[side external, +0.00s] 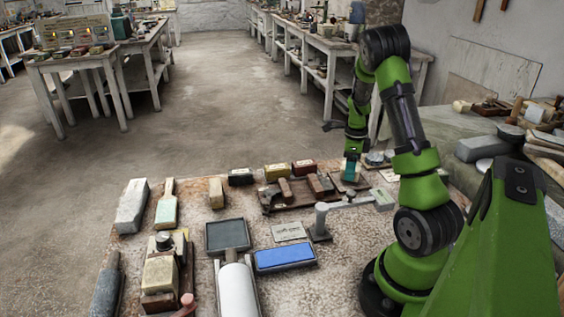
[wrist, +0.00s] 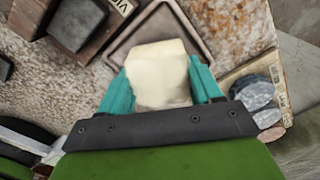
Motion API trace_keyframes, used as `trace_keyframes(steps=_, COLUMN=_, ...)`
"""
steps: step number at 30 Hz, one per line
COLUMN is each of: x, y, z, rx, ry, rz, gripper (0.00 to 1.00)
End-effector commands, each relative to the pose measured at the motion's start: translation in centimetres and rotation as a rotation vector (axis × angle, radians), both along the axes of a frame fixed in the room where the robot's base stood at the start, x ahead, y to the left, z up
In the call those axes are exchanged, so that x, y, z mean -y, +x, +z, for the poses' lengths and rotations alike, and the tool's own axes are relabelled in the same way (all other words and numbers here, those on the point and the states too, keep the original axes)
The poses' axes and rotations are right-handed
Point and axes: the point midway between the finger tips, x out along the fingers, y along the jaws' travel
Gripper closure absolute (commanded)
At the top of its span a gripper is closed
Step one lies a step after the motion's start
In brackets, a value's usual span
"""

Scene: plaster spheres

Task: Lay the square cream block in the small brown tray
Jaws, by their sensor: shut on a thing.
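The square cream block (wrist: 160,72) is between the two teal fingers of my gripper (wrist: 158,88) in the wrist view, and the gripper is shut on it. The small brown tray (wrist: 118,48) lies beyond and below the block, which covers part of its inside. I cannot tell the height of the block above the tray floor. In the side external view my gripper (side external: 350,171) points down at the far right part of the table, and the block is not clearly seen there.
A dark block on a brown base (wrist: 78,24) stands left of the tray. Grey round pieces (wrist: 255,92) lie to its right. A white-armed stand (side external: 346,202) is in front of my gripper. A blue pad (side external: 285,256) and a dark square tray (side external: 227,236) lie nearer.

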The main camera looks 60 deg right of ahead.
Motion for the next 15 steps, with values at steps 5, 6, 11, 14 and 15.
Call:
trace_keyframes(steps=5, x=-0.01, y=0.0, z=-0.38, rx=0.0, ry=0.001, rz=-0.001, gripper=0.78)
trace_keyframes(steps=6, x=-0.01, y=0.01, z=-0.46, rx=0.0, ry=0.001, rz=-0.001, gripper=0.78)
trace_keyframes(steps=11, x=0.0, y=0.01, z=-0.78, rx=0.001, ry=0.001, rz=-0.001, gripper=0.78)
trace_keyframes(steps=14, x=0.0, y=0.0, z=-0.98, rx=0.0, ry=0.0, rz=-0.001, gripper=0.78)
trace_keyframes(steps=15, x=0.01, y=0.0, z=-1.05, rx=0.0, ry=0.0, rz=-0.001, gripper=0.78)
